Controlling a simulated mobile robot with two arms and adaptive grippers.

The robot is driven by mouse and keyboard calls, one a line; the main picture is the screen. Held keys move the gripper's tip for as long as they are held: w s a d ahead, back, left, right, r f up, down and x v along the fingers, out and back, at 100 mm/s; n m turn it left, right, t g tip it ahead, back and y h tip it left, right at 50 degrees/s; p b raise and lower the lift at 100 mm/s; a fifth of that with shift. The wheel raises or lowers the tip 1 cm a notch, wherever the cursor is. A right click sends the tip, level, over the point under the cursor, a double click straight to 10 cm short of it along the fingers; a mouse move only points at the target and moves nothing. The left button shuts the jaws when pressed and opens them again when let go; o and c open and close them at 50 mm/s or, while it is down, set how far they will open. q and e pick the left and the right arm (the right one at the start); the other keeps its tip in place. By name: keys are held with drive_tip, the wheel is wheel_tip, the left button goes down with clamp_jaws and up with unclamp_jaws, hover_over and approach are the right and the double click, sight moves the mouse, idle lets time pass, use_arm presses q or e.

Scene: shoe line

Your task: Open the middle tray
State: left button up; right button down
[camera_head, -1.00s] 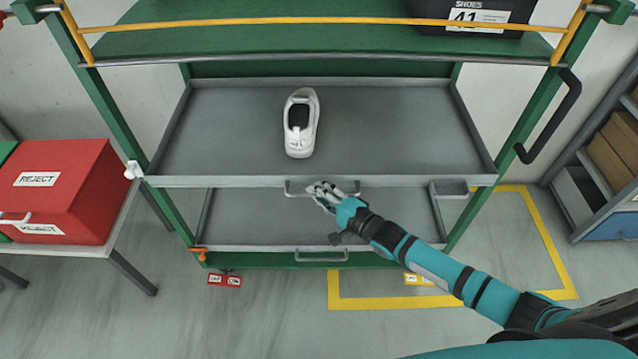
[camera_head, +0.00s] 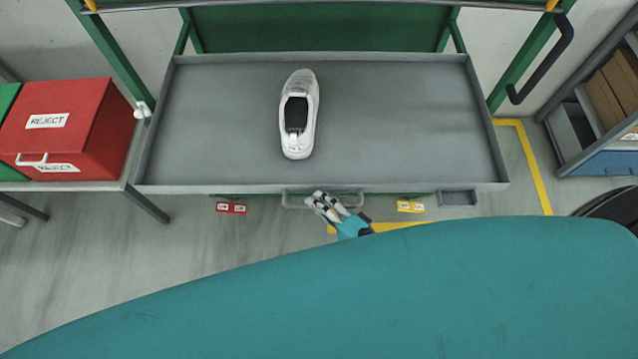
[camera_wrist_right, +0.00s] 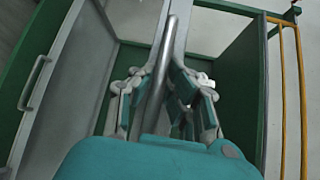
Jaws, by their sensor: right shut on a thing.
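The middle tray (camera_head: 400,125) is a wide, shallow grey tray, pulled well out of the green rack towards me. A single white shoe (camera_head: 297,140) lies in it, left of its middle. The tray's handle (camera_head: 294,199) is a thin bar at the centre of the front edge. My right gripper (camera_head: 326,205) is shut on this handle. In the right wrist view, the handle bar (camera_wrist_right: 155,80) runs between the fingers (camera_wrist_right: 160,88). My left gripper is not in view.
A red reject bin (camera_head: 75,115) stands on a side table at the left. A shelf with boxes (camera_head: 610,90) is at the right. A black bar handle (camera_head: 555,60) is on the rack's right post. My teal arm covers much of the foreground.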

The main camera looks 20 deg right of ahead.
drive_tip(key=shift+s+f, duration=0.3)
drive_tip(key=shift+s, duration=0.3)
drive_tip(key=c, duration=1.3)
unclamp_jaws()
drive_tip(key=shift+c, duration=0.2)
drive_tip(key=v, duration=1.2)
drive_tip(key=shift+r, duration=0.2)
drive_tip(key=shift+w+a, duration=0.1)
